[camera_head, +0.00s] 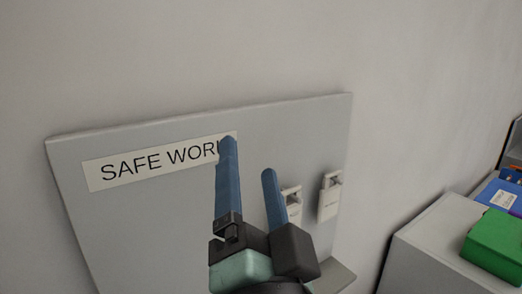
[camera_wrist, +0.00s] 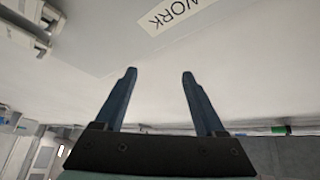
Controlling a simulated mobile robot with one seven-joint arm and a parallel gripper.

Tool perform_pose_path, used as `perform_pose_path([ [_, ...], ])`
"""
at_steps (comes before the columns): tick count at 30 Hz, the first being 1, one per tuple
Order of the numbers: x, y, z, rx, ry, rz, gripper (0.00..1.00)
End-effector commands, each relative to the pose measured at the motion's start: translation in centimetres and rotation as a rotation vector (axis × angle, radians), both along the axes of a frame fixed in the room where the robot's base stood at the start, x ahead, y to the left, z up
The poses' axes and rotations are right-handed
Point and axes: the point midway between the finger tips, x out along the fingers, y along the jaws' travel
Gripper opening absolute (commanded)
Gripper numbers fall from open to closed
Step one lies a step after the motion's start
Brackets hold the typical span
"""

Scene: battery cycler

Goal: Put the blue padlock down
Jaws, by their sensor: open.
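I cannot make out a blue padlock in either view. My gripper (camera_head: 248,157) is open, with its two long blue fingers spread and nothing between them. It is in front of a grey board lettered "SAFE WORK". In the wrist view my gripper (camera_wrist: 159,74) also shows empty, its fingers pointing toward the board. Part of the board is hidden behind the fingers in the head view.
The grey board (camera_head: 150,215) is at the wall and carries two pale hook-like holders (camera_head: 329,197) at its right. A grey cabinet (camera_head: 425,240) at the right bears a green box (camera_head: 494,243) and a blue labelled item (camera_head: 497,194).

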Motion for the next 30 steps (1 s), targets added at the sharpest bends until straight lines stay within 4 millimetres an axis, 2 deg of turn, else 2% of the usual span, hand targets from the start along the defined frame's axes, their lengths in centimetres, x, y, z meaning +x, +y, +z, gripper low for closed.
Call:
perform_pose_path([
  [1,-0.7,-0.1,3.4,-0.131,-0.107,-0.076,0.72],
  [3,-1.8,-0.4,7.2,-0.300,-0.227,-0.198,0.72],
  [6,-3.6,-0.7,11.4,-0.485,-0.356,-0.363,0.72],
  [9,-5.1,-0.9,14.1,-0.605,-0.436,-0.492,0.72],
  [11,-5.8,-0.9,15.1,-0.648,-0.463,-0.543,0.72],
  [15,-6.3,-1.0,15.9,-0.691,-0.484,-0.592,0.72],
  [22,-6.3,-1.0,15.8,-0.691,-0.483,-0.591,0.72],
  [27,-6.2,-1.0,13.7,-0.689,-0.482,-0.588,0.72],
  [28,-6.2,-1.0,13.3,-0.690,-0.481,-0.587,0.77],
  [30,-6.2,-1.0,12.8,-0.689,-0.482,-0.586,0.78],
])
